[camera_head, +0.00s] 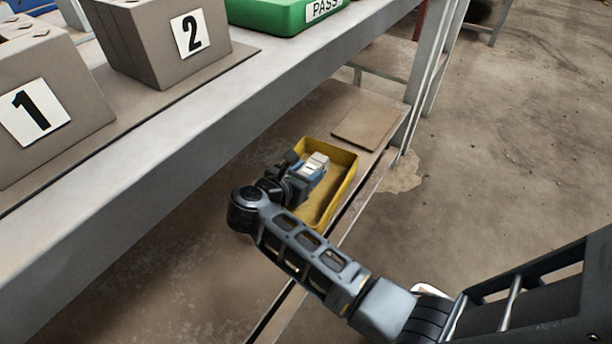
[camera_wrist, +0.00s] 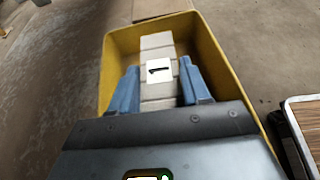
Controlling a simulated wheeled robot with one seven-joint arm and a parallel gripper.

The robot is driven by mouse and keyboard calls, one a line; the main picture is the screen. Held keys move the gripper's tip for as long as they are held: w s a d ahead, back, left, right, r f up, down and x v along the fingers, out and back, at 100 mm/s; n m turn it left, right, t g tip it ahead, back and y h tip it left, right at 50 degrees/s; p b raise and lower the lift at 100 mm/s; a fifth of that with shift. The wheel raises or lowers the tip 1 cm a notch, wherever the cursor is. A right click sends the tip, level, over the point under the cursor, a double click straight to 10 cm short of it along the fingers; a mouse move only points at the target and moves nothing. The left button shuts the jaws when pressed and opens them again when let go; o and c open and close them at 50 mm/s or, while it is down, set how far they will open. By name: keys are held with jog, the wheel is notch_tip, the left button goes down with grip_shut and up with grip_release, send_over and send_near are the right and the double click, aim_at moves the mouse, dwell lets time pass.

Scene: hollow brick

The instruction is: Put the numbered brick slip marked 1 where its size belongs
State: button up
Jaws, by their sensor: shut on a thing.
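The pale grey brick slip (camera_wrist: 158,97) stands between my fingers in the wrist view, its white label showing a black 1 turned sideways. My gripper (camera_wrist: 160,86) is shut on it, one blue finger on each side. In the head view my gripper (camera_head: 310,172) is at the yellow tray (camera_head: 347,183) on the lower shelf, with the slip's pale end (camera_head: 317,160) showing. I cannot tell whether the slip touches the tray floor. On the upper shelf are a grey-brown hollow brick marked 1 (camera_head: 75,92) and another marked 2 (camera_head: 135,45); their top openings are only partly in view.
A green tray labelled PASS (camera_head: 270,17) sits on the upper shelf beyond brick 2. The upper shelf's front edge (camera_head: 150,150) runs above the lower shelf. A flat brown board (camera_head: 367,122) lies behind the yellow tray. Open floor is at the right.

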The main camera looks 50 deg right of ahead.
jog(key=shift+f, duration=0.4)
jog(key=shift+f+b, duration=0.2)
jog(key=shift+b, duration=0.2)
jog(key=o, duration=1.2)
jog(key=shift+o, duration=0.2)
jog(key=shift+r, duration=0.1)
jog(key=shift+r+p, duration=0.3)
jog(key=p+v, duration=0.3)
jog(key=v, duration=0.9)
jog(key=shift+r, duration=0.15)
